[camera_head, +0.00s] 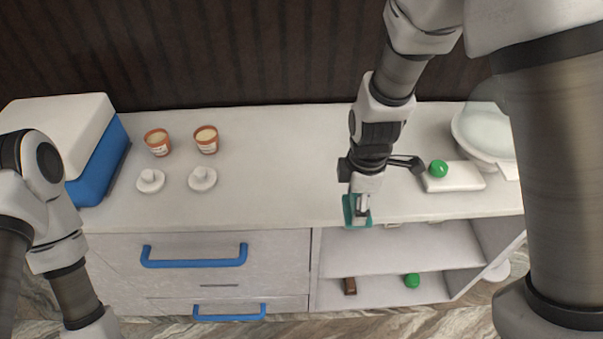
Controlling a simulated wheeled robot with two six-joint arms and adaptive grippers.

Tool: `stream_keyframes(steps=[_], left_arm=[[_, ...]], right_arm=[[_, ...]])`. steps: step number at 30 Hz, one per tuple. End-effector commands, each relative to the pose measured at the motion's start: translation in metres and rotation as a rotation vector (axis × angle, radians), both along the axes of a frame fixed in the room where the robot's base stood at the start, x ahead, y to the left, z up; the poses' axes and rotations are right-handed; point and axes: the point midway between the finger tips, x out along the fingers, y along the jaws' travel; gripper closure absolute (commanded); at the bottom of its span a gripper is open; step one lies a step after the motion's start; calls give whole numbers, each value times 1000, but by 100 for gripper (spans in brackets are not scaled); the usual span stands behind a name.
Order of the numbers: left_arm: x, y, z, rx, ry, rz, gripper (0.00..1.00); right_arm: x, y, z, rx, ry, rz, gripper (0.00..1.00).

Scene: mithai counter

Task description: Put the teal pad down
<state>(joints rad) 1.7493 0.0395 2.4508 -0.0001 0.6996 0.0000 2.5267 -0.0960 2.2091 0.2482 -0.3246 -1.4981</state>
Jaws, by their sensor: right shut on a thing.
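The teal pad (348,211) is in my right gripper (362,205), which is shut on it. The pad hangs tilted by the front edge of the white counter (275,180). I cannot tell whether it touches the counter or is held clear of it. The gripper's fingers hide part of the pad. My left arm comes in at the left, but its gripper is out of the picture.
A blue-and-white box (100,165), two orange cups (158,142) and two white lids (151,180) stand left. A green ball (438,168) on a white block (460,180) and a bowl (485,130) stand right. An open shelf (385,290) lies below. The counter's middle is clear.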

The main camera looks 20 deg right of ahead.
Motion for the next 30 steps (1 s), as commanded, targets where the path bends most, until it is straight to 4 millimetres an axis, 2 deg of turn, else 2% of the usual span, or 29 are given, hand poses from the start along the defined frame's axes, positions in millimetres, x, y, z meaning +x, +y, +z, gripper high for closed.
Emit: stream_keyframes(steps=[3,8,11,24,28,30], left_arm=[[1,0,-10,0,-1,1,46],[1,0,-7,0,-3,1,46],[1,0,-2,0,-3,1,46],[1,0,28,0,-2,1,46],[1,0,31,0,-2,1,46],[0,0,36,0,-2,1,46]], right_arm=[[0,2,-5,0,-2,16,67],[2,1,-1,2,-1,19,67],[10,-7,-1,6,1,18,67],[101,-101,-12,1,-1,13,67],[112,-112,-17,0,1,16,67],[112,-113,-26,-1,4,17,67]])
